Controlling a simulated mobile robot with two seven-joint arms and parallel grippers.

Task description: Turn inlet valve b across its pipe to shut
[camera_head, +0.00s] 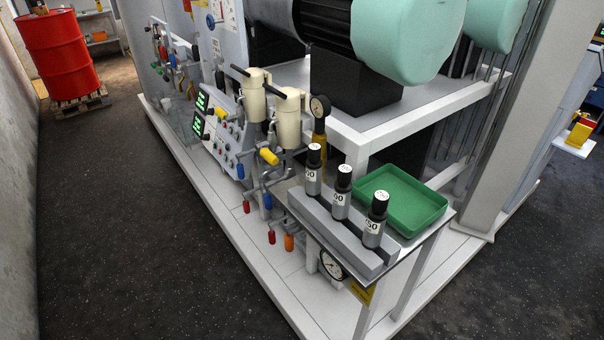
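Two cream filter housings (254,97) stand on pipework at the side of the skid, each with a dark lever at its top. Among the pipes below are small coloured valve handles: a yellow one (269,157), another yellow one (222,114), blue ones (240,170), red ones (246,207) and an orange one (289,242). No readable label shows which of these is inlet valve b. The handles are too small to tell whether each lies along or across its pipe. Neither of my grippers is in view.
A red drum (62,55) is on a pallet (80,102) at back left. The dark floor (120,230) is clear.

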